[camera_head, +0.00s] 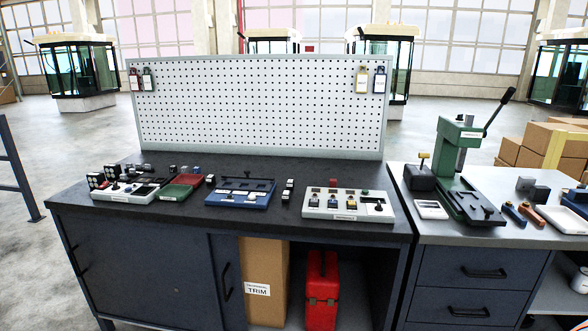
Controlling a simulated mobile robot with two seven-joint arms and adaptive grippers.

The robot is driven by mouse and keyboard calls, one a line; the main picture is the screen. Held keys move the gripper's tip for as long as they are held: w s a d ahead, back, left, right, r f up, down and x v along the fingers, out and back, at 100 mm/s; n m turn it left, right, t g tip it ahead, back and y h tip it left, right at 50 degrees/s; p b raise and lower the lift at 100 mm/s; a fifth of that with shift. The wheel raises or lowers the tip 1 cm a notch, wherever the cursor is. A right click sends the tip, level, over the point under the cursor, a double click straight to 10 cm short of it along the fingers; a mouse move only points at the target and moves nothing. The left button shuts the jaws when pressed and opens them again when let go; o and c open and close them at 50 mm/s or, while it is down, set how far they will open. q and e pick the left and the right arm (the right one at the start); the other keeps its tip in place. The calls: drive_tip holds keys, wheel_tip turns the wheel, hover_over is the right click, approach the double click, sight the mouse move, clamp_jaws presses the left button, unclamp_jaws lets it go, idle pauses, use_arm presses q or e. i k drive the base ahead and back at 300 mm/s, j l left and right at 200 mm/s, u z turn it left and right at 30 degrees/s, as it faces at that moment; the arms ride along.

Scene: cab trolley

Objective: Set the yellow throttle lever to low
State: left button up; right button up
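Neither of my grippers is in view. A white control panel (313,211) lies at the right front of the dark workbench, with several small knobs or levers and a dark red piece at its back. One small control on it (321,204) looks yellowish. A dark block (419,178) on the grey bench to the right carries an upright yellow-topped handle (424,156). I cannot tell which of these is the throttle lever, nor read its setting or the labels.
A blue panel (240,200), a red tray (184,186) and a white panel (118,197) also lie on the dark workbench (290,180). A pegboard (255,100) stands behind them. A green press (462,165) with a long handle stands right. A red case (321,290) sits below.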

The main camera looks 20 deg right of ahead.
sight(424, 156)
drive_tip(key=l+z, duration=0.1)
drive_tip(key=z, duration=0.4)
drive_tip(key=i+z, duration=0.1)
drive_tip(key=z, duration=0.4)
drive_tip(key=l+z, duration=0.15)
drive_tip(key=z, duration=0.35)
drive_tip(key=i+j, duration=0.05)
